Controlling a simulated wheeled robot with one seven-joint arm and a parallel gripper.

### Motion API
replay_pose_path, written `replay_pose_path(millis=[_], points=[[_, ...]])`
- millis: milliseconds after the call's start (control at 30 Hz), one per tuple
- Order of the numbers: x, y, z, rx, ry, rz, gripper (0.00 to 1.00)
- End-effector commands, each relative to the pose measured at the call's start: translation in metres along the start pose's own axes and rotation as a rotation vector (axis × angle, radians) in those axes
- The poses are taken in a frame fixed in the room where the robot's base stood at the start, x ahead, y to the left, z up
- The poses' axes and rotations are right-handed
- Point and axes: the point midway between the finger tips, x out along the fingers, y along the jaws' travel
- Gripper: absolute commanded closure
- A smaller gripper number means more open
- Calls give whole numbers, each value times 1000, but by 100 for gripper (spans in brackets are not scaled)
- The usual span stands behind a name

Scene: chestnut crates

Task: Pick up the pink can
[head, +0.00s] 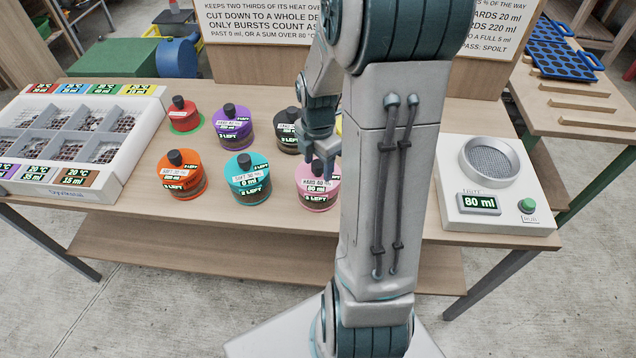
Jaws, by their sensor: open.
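The pink can (318,197) stands upright at the front of the wooden table, right of the teal can. Its label is partly readable and its top is hidden behind my gripper. My gripper (322,165) is open and points down at the top of the pink can. I cannot tell whether the fingers touch it or sit around its knob.
Orange (183,187), teal (250,190), purple (232,138), red (184,124) and dark (288,142) cans stand nearby. A white compartment tray (62,185) is at left; a scale reading 80 ml (513,222) is at right. Signs stand behind.

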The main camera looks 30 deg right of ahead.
Motion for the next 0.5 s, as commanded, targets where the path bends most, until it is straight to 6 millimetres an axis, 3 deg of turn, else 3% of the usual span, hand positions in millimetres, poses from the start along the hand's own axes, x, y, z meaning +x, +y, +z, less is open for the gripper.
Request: replay_pose_path(millis=[300,500], points=[[6,0,0,0,0,1,48],[6,0,0,0,0,1,100]])
